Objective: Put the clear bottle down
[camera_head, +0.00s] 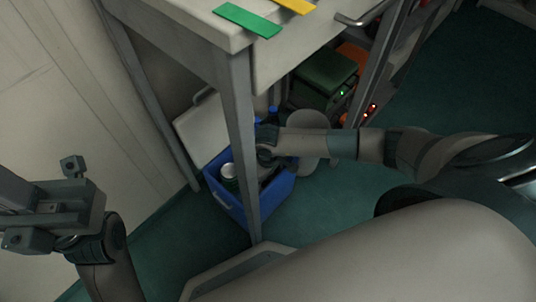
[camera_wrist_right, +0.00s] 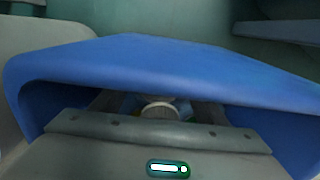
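My right arm reaches under the table, and its gripper (camera_head: 268,170) is down in the blue box (camera_head: 226,204), mostly hidden by a table leg and the arm. In the right wrist view, a round, pale ribbed cap (camera_wrist_right: 160,109) shows between the gripper's sides, just below the blue rim (camera_wrist_right: 150,65). It may belong to the clear bottle, but the body below it is hidden. I cannot tell whether the fingers grip it. My left gripper (camera_head: 48,203) is at the far left, empty, its fingers apart.
A white-topped container (camera_head: 228,172) stands in the box. A pale lid (camera_head: 203,130) leans behind it. The table leg (camera_head: 243,150) stands close in front. Dark green equipment (camera_head: 324,78) with lit indicators sits on a shelf at right.

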